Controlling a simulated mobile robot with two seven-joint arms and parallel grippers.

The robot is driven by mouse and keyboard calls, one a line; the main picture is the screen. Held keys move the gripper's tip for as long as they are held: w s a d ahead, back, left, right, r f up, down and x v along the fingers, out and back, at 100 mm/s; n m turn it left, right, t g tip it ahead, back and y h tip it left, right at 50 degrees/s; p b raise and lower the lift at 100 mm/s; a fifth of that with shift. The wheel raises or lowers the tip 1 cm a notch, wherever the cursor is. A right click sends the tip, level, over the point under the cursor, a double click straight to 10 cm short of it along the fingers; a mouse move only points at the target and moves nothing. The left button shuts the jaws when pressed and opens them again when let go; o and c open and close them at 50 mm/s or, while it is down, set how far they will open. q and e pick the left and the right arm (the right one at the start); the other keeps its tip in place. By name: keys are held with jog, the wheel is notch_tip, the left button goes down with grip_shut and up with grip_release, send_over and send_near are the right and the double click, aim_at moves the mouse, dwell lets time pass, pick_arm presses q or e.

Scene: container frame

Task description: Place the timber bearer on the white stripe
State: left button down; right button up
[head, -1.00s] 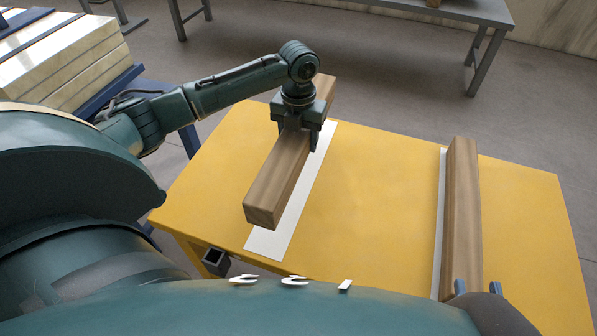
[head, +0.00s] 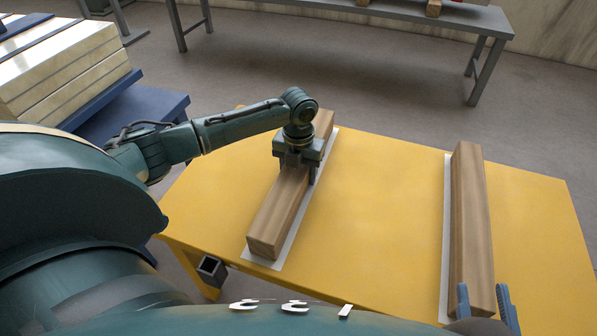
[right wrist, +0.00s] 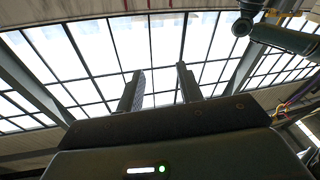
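A long brown timber bearer (head: 283,207) lies along the left white stripe (head: 297,232) on the yellow table, in the head view. The stripe shows along the bearer's right side and at its near end. The bearer looks down on it or just above; I cannot tell whether they touch. My left gripper (head: 297,172) is shut across the bearer past its middle, pointing down. My right gripper (head: 484,303) is at the bottom right; its two blue fingers are apart. In the right wrist view, the fingers (right wrist: 160,90) point up and hold nothing.
A second timber bearer (head: 469,225) lies at the right of the yellow table (head: 385,220), over another white stripe (head: 446,215) that shows on its left. The table between them is clear. A blue stand with stacked pale panels (head: 60,70) is at the left. A grey bench (head: 400,14) stands behind.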

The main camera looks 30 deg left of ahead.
pick_arm(q)
jog(key=c, duration=0.5)
grip_release()
jog(key=shift+f, duration=0.1)
notch_tip(320, 180, up, 11)
jog(key=p, duration=0.3)
jog(key=shift+p, duration=0.35)
jog(key=shift+r, duration=0.65)
pick_arm(e)
jog(key=shift+w+d+f+m+g+h, duration=0.1)
jog(key=shift+d+m+g+h, duration=0.4)
jog(key=shift+h, duration=0.2)
jog(key=shift+w+d+m+g+h, duration=0.1)
jog(key=shift+d+m+g+h, duration=0.3)
jog(key=shift+g+h, duration=0.25)
jog(key=shift+a, duration=0.1)
